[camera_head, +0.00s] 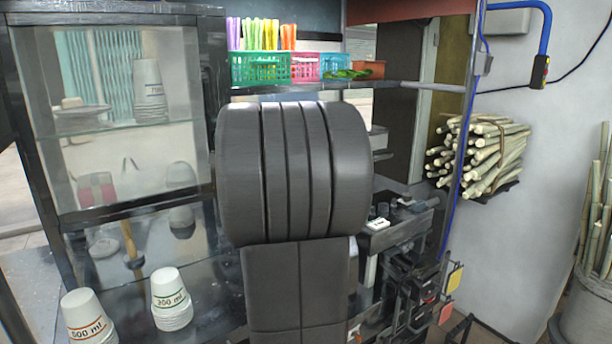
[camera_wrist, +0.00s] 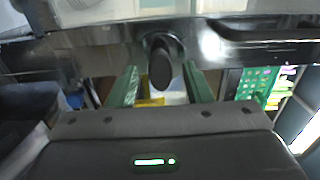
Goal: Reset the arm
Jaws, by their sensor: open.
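My gripper (camera_wrist: 161,72) shows in the wrist view, with its two green fingers spread wide apart. A dark rounded knob (camera_wrist: 161,66) on a dark shiny panel appears between the fingers. I cannot tell whether they touch it, and nothing is clamped. In the head view my own dark grey arm fills the middle and hides my gripper and much of the press stall behind it.
A glass-fronted cabinet (camera_head: 72,213) stands at left, with stacked 500 ml cups (camera_head: 86,318) and 300 ml cups (camera_head: 170,298) below it. A shelf holds a green basket (camera_head: 260,69) and a pink basket (camera_head: 305,67). Sugarcane bundles (camera_head: 484,155) hang at right.

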